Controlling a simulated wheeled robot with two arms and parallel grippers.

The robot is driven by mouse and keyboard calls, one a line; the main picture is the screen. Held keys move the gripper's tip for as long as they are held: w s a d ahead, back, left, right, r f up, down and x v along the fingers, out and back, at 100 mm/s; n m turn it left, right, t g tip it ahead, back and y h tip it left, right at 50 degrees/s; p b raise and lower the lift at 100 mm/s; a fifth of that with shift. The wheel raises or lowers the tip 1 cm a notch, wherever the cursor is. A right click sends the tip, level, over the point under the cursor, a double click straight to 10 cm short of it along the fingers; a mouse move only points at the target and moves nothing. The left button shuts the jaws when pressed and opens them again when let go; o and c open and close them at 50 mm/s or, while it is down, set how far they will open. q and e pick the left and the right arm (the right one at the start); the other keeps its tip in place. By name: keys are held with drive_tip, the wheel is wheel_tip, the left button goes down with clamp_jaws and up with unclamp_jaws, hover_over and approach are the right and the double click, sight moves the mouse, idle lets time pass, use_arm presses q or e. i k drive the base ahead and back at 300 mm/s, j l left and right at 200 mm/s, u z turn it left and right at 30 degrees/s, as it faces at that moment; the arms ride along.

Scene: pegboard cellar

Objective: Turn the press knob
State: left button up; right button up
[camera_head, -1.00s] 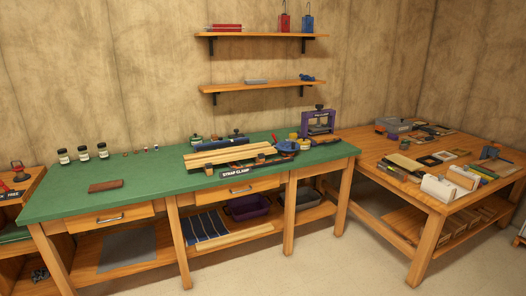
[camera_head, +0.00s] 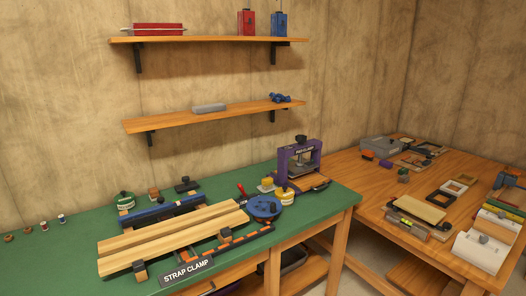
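The press is a small purple frame (camera_head: 284,165) labelled as a clamp, standing at the right end of the green bench. Its dark knob (camera_head: 301,140) sits on top of the frame's crossbar. A round metal plate and a wooden base (camera_head: 316,184) show inside and in front of the frame. Neither of my grippers is in the view, and nothing touches the press.
On the green bench (camera_head: 75,256), a strap clamp (camera_head: 188,270) with wooden boards (camera_head: 170,232) and a blue round tool (camera_head: 263,207) lie left of the press. A wooden table (camera_head: 365,177) with frames and boxes stands right. Two shelves (camera_head: 205,116) hang above.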

sight(301, 139)
drive_tip(key=i+z, duration=0.3)
drive_tip(key=i, duration=0.55)
drive_tip(key=j, duration=0.1)
